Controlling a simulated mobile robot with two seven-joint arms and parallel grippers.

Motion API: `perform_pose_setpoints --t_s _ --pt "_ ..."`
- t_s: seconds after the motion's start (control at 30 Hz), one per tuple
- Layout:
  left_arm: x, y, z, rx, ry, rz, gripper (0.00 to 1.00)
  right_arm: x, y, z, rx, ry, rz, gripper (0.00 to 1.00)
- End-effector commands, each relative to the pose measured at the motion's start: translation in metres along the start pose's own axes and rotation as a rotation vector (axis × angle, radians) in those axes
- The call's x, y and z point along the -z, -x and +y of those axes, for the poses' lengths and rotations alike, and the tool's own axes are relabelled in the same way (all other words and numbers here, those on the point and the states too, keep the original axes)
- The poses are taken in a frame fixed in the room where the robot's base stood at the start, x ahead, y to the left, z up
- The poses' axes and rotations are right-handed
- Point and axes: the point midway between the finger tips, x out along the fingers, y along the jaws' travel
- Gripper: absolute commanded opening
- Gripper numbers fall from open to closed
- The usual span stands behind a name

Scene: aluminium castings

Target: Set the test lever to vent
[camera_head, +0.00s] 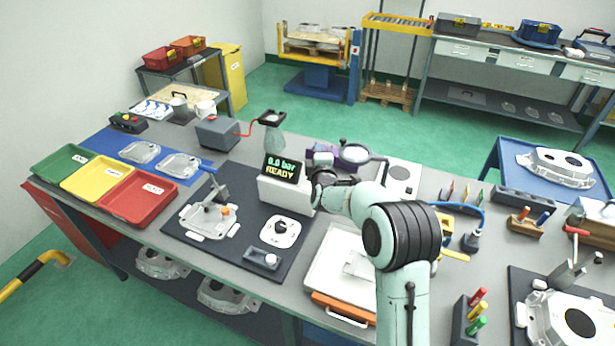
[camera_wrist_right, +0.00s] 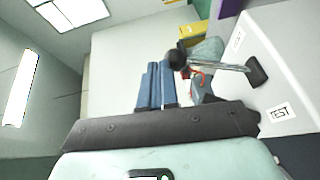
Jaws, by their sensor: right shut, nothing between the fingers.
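The grey-white test box (camera_head: 285,192) stands mid-table, its screen (camera_head: 284,168) reading "0.0 bar READY". In the right wrist view, the test lever (camera_wrist_right: 220,65) is a thin rod running from a dark pivot on the white box face (camera_wrist_right: 235,80) to a black ball knob (camera_wrist_right: 178,57). A label (camera_wrist_right: 278,113) reads TEST; another label (camera_wrist_right: 239,38) is too small to read. The lever points away from both labels. My right gripper (camera_wrist_right: 160,68) is shut and empty, its blue fingertips close beside the knob; contact cannot be told. In the head view my right arm hides the lever. My left gripper is not in view.
Left of the box, a dark mat (camera_head: 180,232) holds a casting (camera_head: 208,218) and a toggle clamp. Red (camera_head: 140,222), yellow and green trays lie at far left.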

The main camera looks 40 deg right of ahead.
Motion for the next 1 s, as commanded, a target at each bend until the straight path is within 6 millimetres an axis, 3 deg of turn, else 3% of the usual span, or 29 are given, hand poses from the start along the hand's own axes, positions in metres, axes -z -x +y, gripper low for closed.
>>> perform_pose_setpoints --t_s 1.0 --pt "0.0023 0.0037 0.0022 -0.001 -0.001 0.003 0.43 -0.0095 -0.0094 0.0070 -0.007 0.000 -0.005 0.00"
